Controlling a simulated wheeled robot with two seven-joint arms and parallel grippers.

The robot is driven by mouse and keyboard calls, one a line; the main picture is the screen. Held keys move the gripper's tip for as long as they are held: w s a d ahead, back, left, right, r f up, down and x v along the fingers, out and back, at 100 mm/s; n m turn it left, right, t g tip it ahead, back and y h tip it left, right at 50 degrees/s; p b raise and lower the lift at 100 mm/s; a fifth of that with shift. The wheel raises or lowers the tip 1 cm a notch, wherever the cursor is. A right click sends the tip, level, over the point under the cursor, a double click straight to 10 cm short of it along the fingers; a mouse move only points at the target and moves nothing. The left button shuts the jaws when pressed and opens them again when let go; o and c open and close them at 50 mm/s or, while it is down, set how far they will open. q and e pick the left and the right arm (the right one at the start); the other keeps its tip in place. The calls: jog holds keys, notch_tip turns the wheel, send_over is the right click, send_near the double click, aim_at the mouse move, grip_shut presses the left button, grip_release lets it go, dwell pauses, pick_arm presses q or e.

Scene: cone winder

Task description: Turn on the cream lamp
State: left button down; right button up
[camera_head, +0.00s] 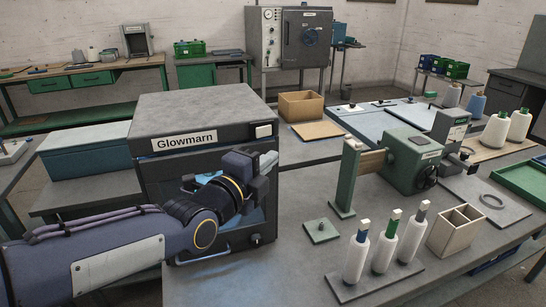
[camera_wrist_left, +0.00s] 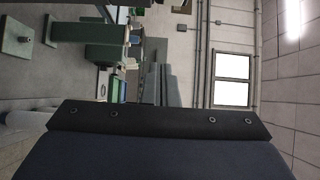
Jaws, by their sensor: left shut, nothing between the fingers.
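A dark grey box labelled Glowmarn (camera_head: 196,108) stands on the grey bench, left of centre in the head view. A small cream block (camera_head: 263,131), like a switch or lamp, sits at the upper right of its front. I cannot tell whether it is lit. My left gripper (camera_head: 269,162) is shut and empty in front of the box's right side, just below the cream block. Whether it touches the box is unclear. My left arm hides much of the box's front and its opening. My right gripper is not in view.
On the bench to the right stand a green winder (camera_head: 410,165), a green post (camera_head: 348,178), several yarn cones on a dark board (camera_head: 374,283) and a wooden divided box (camera_head: 455,231). A small green plate (camera_head: 321,231) lies nearer. The bench between box and plate is clear.

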pick_arm(q)
jog(key=shift+s+a, duration=0.25)
jog(key=shift+s, duration=0.9)
jog(key=shift+s+a, duration=0.25)
jog(key=shift+s, duration=0.9)
